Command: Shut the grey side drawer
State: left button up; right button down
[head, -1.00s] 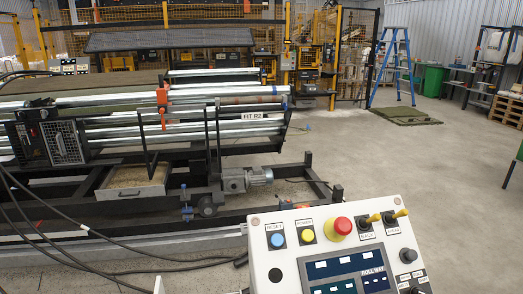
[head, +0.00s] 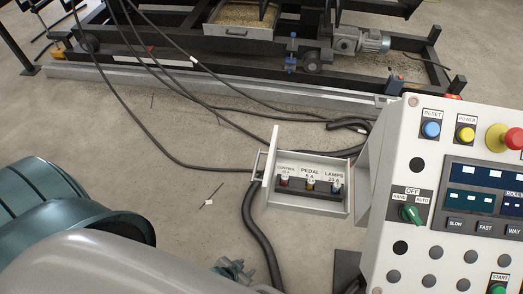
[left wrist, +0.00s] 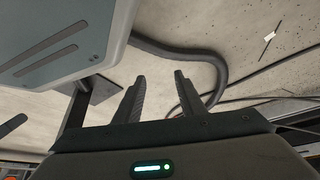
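The grey side drawer (head: 308,207) stands pulled out from the left side of the white control panel (head: 385,215) in the head view. Its front plate and handle (head: 258,172) face left, and labelled fuses (head: 310,186) sit inside it. My left gripper (head: 236,270) is low in the head view, below and left of the drawer, apart from it and partly hidden by my arm. In the left wrist view my left gripper (left wrist: 156,88) has its two fingers spread with nothing between them. My right gripper is not in view.
A thick black cable (head: 262,235) hangs below the drawer, and thinner cables cross the floor. A machine frame (head: 200,62) stands at the back. A grey slotted housing (left wrist: 60,40) is close at top left in the left wrist view. Bare floor lies left of the drawer.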

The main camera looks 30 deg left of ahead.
aim_at(300, 168)
jog(key=i+j+z, duration=0.2)
jog(key=j, duration=0.6)
jog(key=j+z, duration=0.2)
jog(key=j, duration=0.55)
